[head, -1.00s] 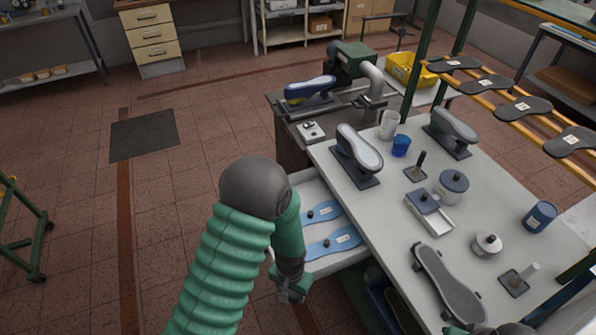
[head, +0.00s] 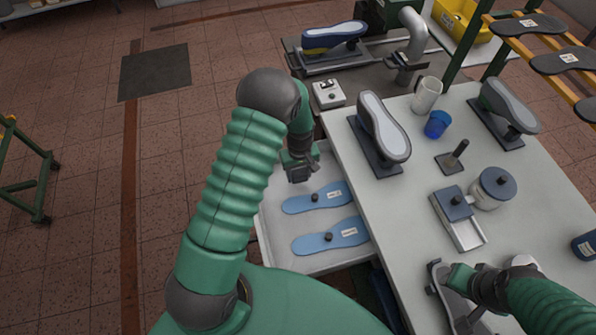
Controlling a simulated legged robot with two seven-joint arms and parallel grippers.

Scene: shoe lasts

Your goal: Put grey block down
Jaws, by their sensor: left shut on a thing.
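My left gripper (head: 300,174) points down over the far left part of the open drawer (head: 262,232). It is shut on a small dark grey piece, which I take to be the grey block; the fingers hide most of it. I cannot tell whether it touches the drawer floor.
The worktable (head: 385,215) holds a shoe last on a stand (head: 383,125), another last (head: 507,105), a white mug (head: 427,95), a blue cup (head: 437,124), a post on a base (head: 453,157) and a lidded pot (head: 492,188). A machine bench stands behind the drawer.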

